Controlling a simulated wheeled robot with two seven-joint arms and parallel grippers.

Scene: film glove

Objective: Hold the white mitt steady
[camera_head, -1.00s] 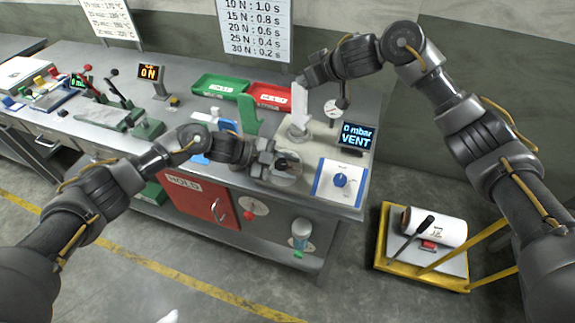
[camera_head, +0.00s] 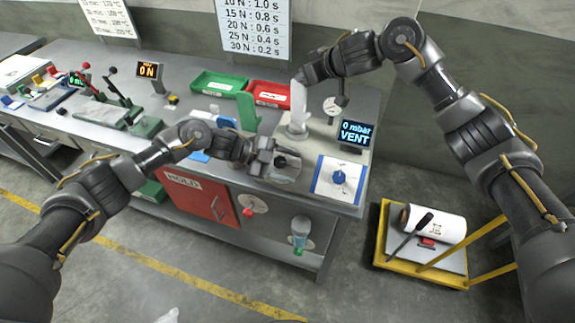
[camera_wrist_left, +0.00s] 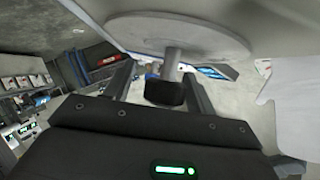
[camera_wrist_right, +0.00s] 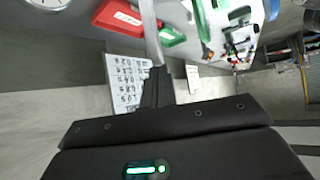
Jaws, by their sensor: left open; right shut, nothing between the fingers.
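The white mitt (camera_head: 298,103) stands upright on a round base at the bench's back right in the head view. My right gripper (camera_head: 299,80) is at its top. In the right wrist view its fingers (camera_wrist_right: 155,80) are shut, and a pale strip runs up from their tips; I cannot tell whether it is the mitt's edge. My left gripper (camera_head: 272,158) is at the bench's front edge, below the mitt. In the left wrist view its open fingers (camera_wrist_left: 160,85) stand either side of a black knob (camera_wrist_left: 164,93) on a grey stem under a round disc. Contact is unclear.
A vent display (camera_head: 356,134) and a blue-dial box (camera_head: 339,180) stand right of the mitt. A green form (camera_head: 247,112) and green and red trays (camera_head: 270,94) are to its left. A yellow cart (camera_head: 420,275) with a white roll stands on the floor at right.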

